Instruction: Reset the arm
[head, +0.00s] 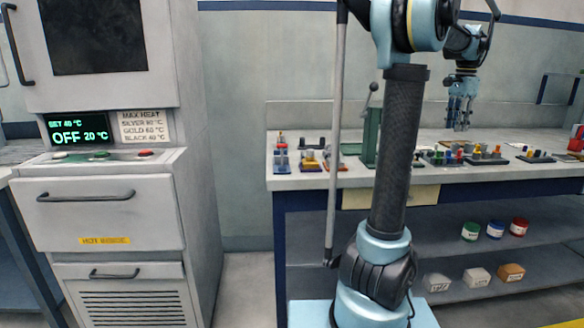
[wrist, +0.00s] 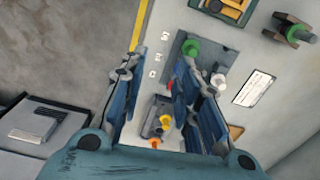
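My arm rises through the middle of the head view and reaches to the back right. My gripper (head: 461,122) hangs there, fingers down, above the bench and clear of its top. In the wrist view my gripper (wrist: 158,75) has its two blue fingers spread wide apart, with nothing held between them. Below and between them are a dark plate with a green knob (wrist: 190,48), and a small grey fixture with yellow and orange parts (wrist: 165,121), partly hidden by a finger.
The bench (head: 330,181) carries several small fixtures with coloured pegs and a green lever press (head: 371,138). Jars and blocks sit on the shelves below. A grey oven cabinet (head: 110,215), its display reading OFF, stands at left. Floor shows between cabinet and bench.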

